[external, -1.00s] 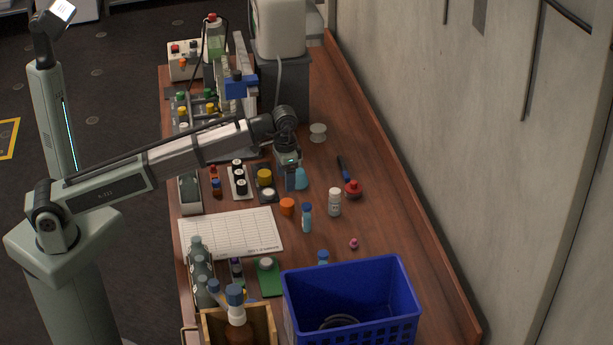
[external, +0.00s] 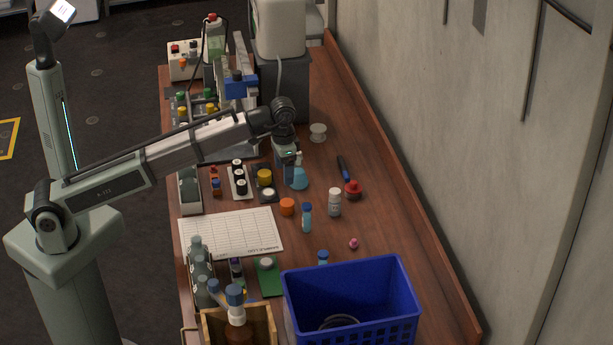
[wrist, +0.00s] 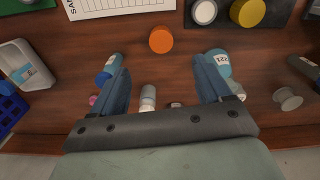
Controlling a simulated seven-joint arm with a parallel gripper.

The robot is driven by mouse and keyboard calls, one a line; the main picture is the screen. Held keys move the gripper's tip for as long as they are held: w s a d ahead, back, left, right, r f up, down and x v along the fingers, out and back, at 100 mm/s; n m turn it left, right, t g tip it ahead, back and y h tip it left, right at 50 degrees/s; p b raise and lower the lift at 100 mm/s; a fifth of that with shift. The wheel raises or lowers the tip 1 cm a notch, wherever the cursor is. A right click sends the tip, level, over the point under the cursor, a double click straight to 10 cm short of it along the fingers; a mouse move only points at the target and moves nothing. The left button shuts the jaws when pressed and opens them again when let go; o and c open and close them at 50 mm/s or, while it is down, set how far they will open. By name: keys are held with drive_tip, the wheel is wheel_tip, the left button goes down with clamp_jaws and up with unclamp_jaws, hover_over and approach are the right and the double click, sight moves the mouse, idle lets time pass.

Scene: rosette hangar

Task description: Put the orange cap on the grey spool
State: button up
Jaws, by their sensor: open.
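The orange cap (external: 287,207) lies on the wooden bench just right of the paper sheet. In the wrist view the orange cap (wrist: 160,39) is ahead of and between my fingertips, apart from them. The grey spool (external: 318,132) stands on the bench towards the far end, near the grey box. It also shows at the right of the wrist view (wrist: 288,99), with nothing on its top. My gripper (external: 288,174) is open and empty above the bench, on the far side of the cap; in the wrist view its fingers (wrist: 166,62) are spread wide.
A light-blue flask (external: 300,179) is close beside my gripper. A red-topped item (external: 353,189) lies beyond. A blue basket (external: 350,283) fills the near end. The right strip of bench is mostly clear.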

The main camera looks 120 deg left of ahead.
hover_over(288, 202)
drive_tip(key=f, duration=0.8)
drive_tip(key=shift+s+d+f, duration=0.15)
drive_tip(key=shift+s+d, duration=0.1)
drive_tip(key=shift+d, duration=0.1)
drive_tip(key=shift+w+a+f, duration=0.1)
drive_tip(key=shift+a+f, duration=0.1)
drive_tip(key=shift+f, duration=1.1)
drive_tip(key=shift+w+a+f, duration=0.1)
drive_tip(key=shift+a+f, duration=0.05)
drive_tip(key=shift+f, duration=1.15)
drive_tip(key=shift+c, duration=0.4)
drive_tip(key=c, duration=1.1)
drive_tip(key=shift+r, duration=0.1)
wheel_tip(288, 202, up, 10)
drive_tip(key=shift+f, duration=0.1)
